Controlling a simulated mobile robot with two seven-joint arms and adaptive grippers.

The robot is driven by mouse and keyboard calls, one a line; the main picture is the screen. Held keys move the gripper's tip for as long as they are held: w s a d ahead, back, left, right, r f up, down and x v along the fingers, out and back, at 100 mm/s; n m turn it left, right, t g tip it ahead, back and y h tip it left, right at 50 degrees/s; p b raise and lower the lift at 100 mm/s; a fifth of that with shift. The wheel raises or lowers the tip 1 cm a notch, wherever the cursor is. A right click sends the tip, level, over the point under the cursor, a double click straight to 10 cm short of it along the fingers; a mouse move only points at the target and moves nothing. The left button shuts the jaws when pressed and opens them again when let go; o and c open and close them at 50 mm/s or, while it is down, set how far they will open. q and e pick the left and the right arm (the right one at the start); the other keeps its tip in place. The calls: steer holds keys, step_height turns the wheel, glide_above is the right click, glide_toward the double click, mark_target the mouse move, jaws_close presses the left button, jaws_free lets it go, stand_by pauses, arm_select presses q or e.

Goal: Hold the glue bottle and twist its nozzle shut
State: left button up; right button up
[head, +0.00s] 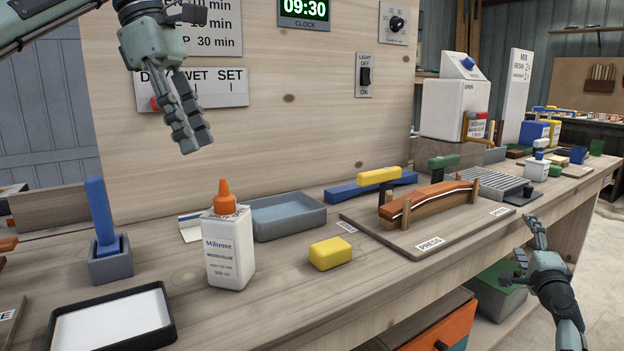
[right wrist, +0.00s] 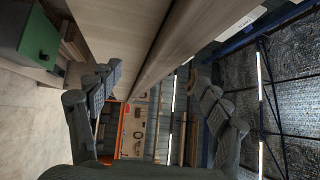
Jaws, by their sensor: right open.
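The glue bottle (head: 229,247) is white with dark lettering and stands upright on the workbench, left of centre. Its orange cone nozzle (head: 224,196) points up; I cannot tell whether it is twisted open or shut. My left gripper (head: 196,146) hangs above and behind the bottle, in front of the wall board, apart from it. Its fingers lie close together in the picture, and I cannot tell how far apart they are. My right gripper (head: 520,252) is open and empty at the bench's front edge on the right, far from the bottle; its spread fingers show in the right wrist view (right wrist: 160,95).
A blue-handled tool stands in a grey holder (head: 110,262) left of the bottle. A white-filled black tray (head: 112,318), a grey tray (head: 287,216) and a yellow block (head: 330,253) lie nearby. A clamped curved wooden piece (head: 430,203) sits on a board to the right.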

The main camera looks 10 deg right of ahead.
steer(key=d+r+m+h, duration=0.3)
steer(key=r+m+h, duration=0.4)
steer(key=r, duration=1.2)
steer(key=w+a+r+n+t+y, duration=0.2)
steer(key=w+a+r+n+y, duration=0.1)
steer(key=a+n+y, duration=0.55)
steer(key=w+a+r+n+t+y, duration=0.35)
steer(key=a+n+y, duration=0.2)
steer(key=a, duration=0.65)
steer(key=w+a+r+n+t+y, duration=0.25)
steer(key=a+n+y, duration=0.4)
steer(key=a, duration=0.35)
steer(key=n+g+y, duration=1.2)
steer(key=n+g, duration=0.5)
steer(key=n, duration=0.6)
glide_above(246, 232)
steer(key=shift+m, duration=0.25)
steer(key=f, duration=0.7)
steer(key=shift+s+d+f, duration=0.25)
steer(key=shift+f, duration=0.15)
step_height(246, 232, down, 8)
steer(key=shift+r, duration=0.2)
steer(key=x, duration=0.7)
steer(key=shift+w+a+r, duration=0.15)
steer(key=shift+a+r, duration=0.1)
steer(key=shift+r, duration=0.05)
